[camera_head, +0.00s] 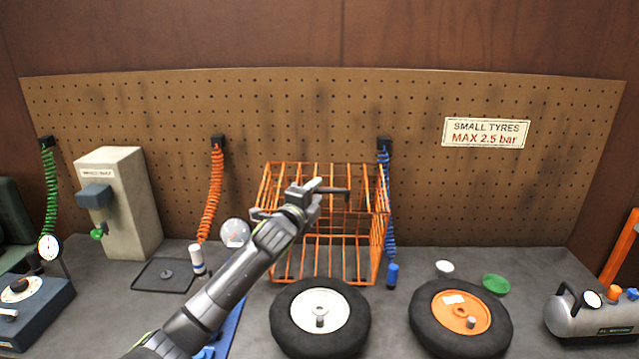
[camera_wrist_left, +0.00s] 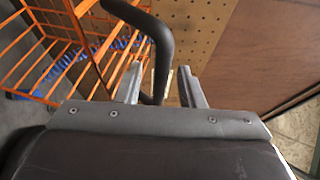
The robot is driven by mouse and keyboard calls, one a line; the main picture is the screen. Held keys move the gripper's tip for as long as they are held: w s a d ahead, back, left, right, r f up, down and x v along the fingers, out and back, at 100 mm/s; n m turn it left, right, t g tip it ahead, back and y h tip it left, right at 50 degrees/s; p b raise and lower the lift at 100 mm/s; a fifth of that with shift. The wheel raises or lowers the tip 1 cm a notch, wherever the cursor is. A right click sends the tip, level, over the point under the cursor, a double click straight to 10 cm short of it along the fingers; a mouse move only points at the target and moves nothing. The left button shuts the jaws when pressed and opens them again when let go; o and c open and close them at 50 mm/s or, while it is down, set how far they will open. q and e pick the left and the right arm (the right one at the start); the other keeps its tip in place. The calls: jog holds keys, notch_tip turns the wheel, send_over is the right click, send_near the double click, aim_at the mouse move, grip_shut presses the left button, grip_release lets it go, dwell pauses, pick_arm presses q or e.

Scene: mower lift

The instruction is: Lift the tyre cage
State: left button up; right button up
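The tyre cage (camera_head: 335,242) is an orange wire cage standing on the grey bench against the pegboard; its bars also show at the left of the left wrist view (camera_wrist_left: 50,45). A dark handle (camera_head: 341,191) is at its top; close up it is a thick black bent bar (camera_wrist_left: 163,50). My left gripper (camera_head: 312,191) is at the cage's top, by the handle. In the left wrist view its fingers (camera_wrist_left: 162,86) are apart, with the black bar running between them and a gap to the right finger. My right gripper is not in view.
A tyre with a white hub (camera_head: 319,309) and a tyre with an orange hub (camera_head: 462,311) lie in front of the cage. A beige machine (camera_head: 125,202) stands left and a grey air tank (camera_head: 597,316) far right. An orange coiled hose (camera_head: 212,195) hangs left of the cage.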

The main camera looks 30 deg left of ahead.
pick_arm(q)
jog(key=shift+w+a+r+p, duration=0.1)
jog(key=shift+w+a+p, duration=0.1)
jog(key=shift+w, duration=0.6)
jog(key=shift+w+a+p, duration=0.1)
jog(key=shift+w+p, duration=0.05)
jog(key=shift+w, duration=0.6)
grip_shut()
jog(key=shift+d, duration=0.1)
